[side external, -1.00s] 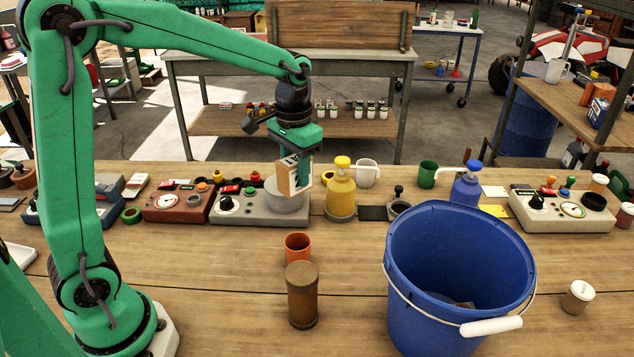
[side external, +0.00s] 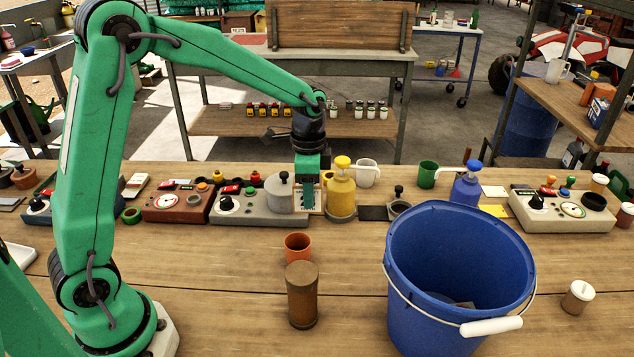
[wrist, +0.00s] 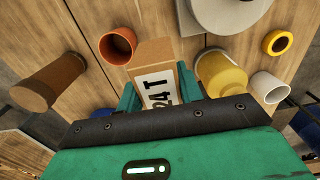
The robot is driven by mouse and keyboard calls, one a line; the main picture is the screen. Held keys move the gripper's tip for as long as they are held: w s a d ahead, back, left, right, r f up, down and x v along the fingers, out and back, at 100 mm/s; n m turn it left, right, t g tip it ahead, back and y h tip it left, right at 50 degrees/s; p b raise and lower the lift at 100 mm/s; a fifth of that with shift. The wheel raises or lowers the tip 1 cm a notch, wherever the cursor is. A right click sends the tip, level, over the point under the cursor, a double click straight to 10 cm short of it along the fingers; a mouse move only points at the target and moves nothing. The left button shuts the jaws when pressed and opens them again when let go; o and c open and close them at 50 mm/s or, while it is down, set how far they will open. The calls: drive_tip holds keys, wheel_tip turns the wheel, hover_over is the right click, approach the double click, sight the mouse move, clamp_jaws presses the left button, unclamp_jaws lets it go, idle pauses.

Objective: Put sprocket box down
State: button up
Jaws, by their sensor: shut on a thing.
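The sprocket box (wrist: 154,52) is a tan cardboard box with a white "24T" label, seen in the wrist view between the green fingers of my gripper (wrist: 158,97). In the side view my gripper (side external: 309,192) points down, low over the bench, shut on the box. There the fingers hide most of the box, and a pale edge of it (side external: 320,197) shows. It is between the grey lidded pot and the yellow pump bottle. I cannot tell whether its bottom touches the bench.
The yellow pump bottle (side external: 342,190) stands close on the right, the grey pot (side external: 284,198) close on the left. An orange cup (side external: 298,247) and a brown cylinder (side external: 302,296) stand nearer. A large blue bucket (side external: 455,270) is front right. Bare bench (side external: 220,265) lies front left.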

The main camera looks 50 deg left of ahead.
sight(310, 212)
drive_tip(key=shift+f, duration=3.15)
drive_tip(key=shift+f, duration=1.85)
drive_tip(key=shift+f, duration=0.15)
drive_tip(key=o, duration=0.9)
drive_tip(key=shift+c, duration=0.2)
